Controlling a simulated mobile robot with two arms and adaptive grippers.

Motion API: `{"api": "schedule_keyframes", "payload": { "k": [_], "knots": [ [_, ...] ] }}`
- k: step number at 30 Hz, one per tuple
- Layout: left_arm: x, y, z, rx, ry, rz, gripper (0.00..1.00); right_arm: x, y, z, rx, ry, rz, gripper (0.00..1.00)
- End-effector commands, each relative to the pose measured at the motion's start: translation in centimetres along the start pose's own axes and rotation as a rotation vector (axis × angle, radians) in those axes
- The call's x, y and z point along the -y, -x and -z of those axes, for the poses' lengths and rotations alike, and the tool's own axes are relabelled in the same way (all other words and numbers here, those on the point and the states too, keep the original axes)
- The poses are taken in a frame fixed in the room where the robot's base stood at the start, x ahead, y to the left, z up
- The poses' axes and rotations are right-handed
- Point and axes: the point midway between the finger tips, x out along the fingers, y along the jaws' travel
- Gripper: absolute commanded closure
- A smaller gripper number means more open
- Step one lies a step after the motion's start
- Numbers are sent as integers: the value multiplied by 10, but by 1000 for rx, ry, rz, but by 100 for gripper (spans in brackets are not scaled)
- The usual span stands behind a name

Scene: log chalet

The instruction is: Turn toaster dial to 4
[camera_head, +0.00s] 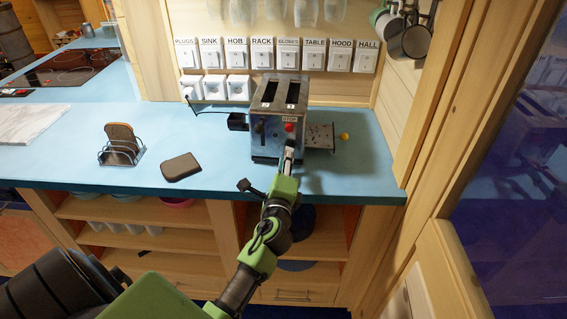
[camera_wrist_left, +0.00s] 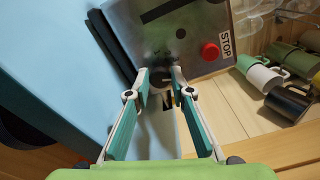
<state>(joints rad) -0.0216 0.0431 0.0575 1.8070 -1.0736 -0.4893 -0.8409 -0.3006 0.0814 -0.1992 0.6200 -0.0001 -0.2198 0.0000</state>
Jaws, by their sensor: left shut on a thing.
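The steel two-slot toaster (camera_head: 270,140) stands on the blue counter, its front facing me. Its red stop button (camera_head: 289,127) is on the front, under a STOP label. My left gripper (camera_head: 289,155) reaches the lower front of the toaster, below the button. In the left wrist view the toaster front (camera_wrist_left: 185,20) is at the top, with the red button (camera_wrist_left: 210,51) to the right of the fingers. The left gripper (camera_wrist_left: 161,80) is shut on the dark round dial (camera_wrist_left: 160,76). The fingers hide part of the dial, and I cannot read its setting. My right gripper is not in view.
A dark box (camera_head: 237,121) adjoins the toaster's left side. Labelled switches (camera_head: 288,60) line the wall.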

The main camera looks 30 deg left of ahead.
Motion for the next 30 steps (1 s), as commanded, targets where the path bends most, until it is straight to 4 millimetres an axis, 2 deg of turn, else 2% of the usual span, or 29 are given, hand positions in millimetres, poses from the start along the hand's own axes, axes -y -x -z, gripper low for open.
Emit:
{"api": "schedule_keyframes", "payload": {
  "k": [9,21,22,24,30],
  "knots": [
    [4,0,1,-3,76,8,100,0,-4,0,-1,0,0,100],
    [5,0,1,-4,80,10,100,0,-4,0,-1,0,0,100],
    [5,0,1,-4,80,10,76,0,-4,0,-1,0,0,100],
    [4,0,1,-3,79,9,62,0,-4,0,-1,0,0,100],
    [3,0,0,-2,78,5,62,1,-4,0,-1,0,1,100]
  ]
}}
